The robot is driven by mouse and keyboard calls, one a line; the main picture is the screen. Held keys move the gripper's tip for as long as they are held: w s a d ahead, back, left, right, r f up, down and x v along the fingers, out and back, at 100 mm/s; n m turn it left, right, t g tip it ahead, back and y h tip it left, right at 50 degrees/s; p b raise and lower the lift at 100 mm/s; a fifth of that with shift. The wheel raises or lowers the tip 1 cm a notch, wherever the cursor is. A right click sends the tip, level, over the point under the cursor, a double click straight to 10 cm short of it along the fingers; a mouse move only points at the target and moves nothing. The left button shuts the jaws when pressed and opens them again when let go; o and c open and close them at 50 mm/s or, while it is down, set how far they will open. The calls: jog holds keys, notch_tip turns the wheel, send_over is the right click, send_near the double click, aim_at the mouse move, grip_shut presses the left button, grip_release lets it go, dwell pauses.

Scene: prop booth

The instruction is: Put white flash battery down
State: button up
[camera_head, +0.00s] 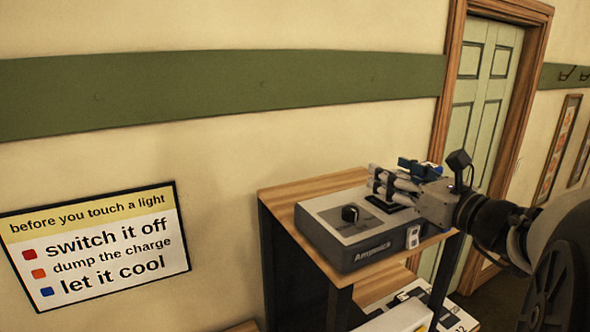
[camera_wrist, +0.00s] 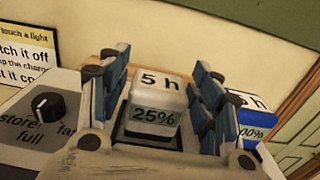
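The white flash battery (camera_wrist: 152,120) shows "5 h" on its top and a green "25%" label on its front. In the wrist view it stands upright at a dark slot in the charger and lies between my fingers. My gripper (camera_wrist: 165,95) has one finger on each side of it, with narrow gaps showing, so it looks open around the battery. In the head view my gripper (camera_head: 385,183) is over the right part of the grey charger (camera_head: 345,238), and the battery cannot be made out there.
A blue battery (camera_wrist: 248,112), also marked "5 h", stands just right of my right finger. A black knob (camera_wrist: 47,105) is on the charger's left. The charger sits on a wooden shelf unit (camera_head: 285,200) by the wall, with more items below. A wall sign (camera_head: 95,245) is left.

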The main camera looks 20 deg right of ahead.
dwell(0.3)
jog(key=shift+r, duration=0.25)
jog(key=s, duration=0.8)
jog(key=s+d, duration=0.1)
jog(key=s, duration=0.3)
